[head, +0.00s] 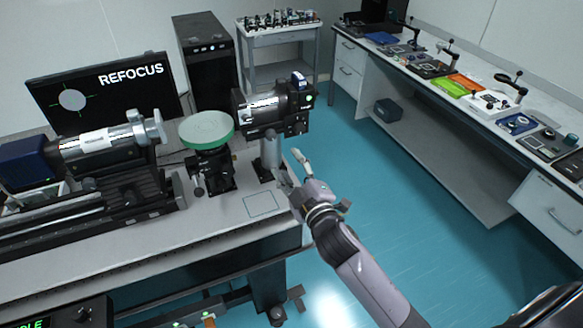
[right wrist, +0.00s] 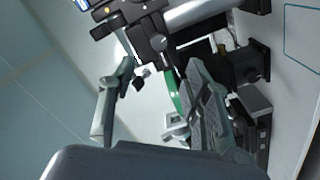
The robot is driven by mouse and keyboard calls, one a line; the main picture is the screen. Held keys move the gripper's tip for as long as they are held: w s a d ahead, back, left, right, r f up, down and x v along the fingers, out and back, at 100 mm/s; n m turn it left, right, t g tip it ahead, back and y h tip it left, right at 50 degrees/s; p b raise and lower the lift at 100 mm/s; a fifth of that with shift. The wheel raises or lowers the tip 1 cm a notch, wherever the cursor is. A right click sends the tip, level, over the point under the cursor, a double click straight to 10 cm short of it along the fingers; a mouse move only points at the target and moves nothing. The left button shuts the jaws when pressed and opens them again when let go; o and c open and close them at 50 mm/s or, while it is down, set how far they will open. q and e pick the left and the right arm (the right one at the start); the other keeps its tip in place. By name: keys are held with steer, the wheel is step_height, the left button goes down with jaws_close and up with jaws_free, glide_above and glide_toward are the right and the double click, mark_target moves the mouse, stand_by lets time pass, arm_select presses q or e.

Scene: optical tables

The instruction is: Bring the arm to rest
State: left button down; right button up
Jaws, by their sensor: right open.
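My right gripper (head: 291,172) is open and empty at the right end of the optical table (head: 235,220), beside the post under the black camera unit (head: 274,108). In the right wrist view, its two fingers (right wrist: 160,105) stand apart, with the camera unit (right wrist: 145,35) beyond them. A sliver of the green-rimmed round stage (right wrist: 174,92) shows between the fingers. My right arm (head: 355,262) reaches up from the lower right of the head view. I cannot tell whether the gripper touches the post. My left gripper is not in view.
The green-rimmed round stage (head: 206,128) and a lens barrel (head: 105,138) stand on the table. A monitor (head: 105,90) reads "REFOCUS". A long bench (head: 440,90) with tools lines the right wall. Blue floor (head: 405,215) is free between table and bench.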

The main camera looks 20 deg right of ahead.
steer(key=shift+s, duration=0.25)
steer(key=shift+f, duration=0.1)
steer(key=s+d+f+m+g+h, duration=0.25)
steer(key=s+f+m+g, duration=0.5)
steer(key=s+f, duration=0.5)
steer(key=s+a+f+m+g+y, duration=0.15)
steer(key=s+g, duration=0.25)
steer(key=s, duration=0.5)
steer(key=s+a+f+g+y, duration=0.1)
steer(key=s+f+g, duration=0.15)
steer(key=s, duration=0.65)
step_height(320, 180, down, 30)
steer(key=g+b, duration=0.2)
steer(key=b, duration=0.2)
steer(key=s+d+f+g+b, duration=0.1)
steer(key=s+d+f+b, duration=0.2)
steer(key=s+f, duration=1.4)
step_height(320, 180, down, 3)
steer(key=shift+s+r+h+b, duration=0.1)
steer(key=shift+s+h+b, duration=0.15)
steer(key=shift+h+b, duration=0.05)
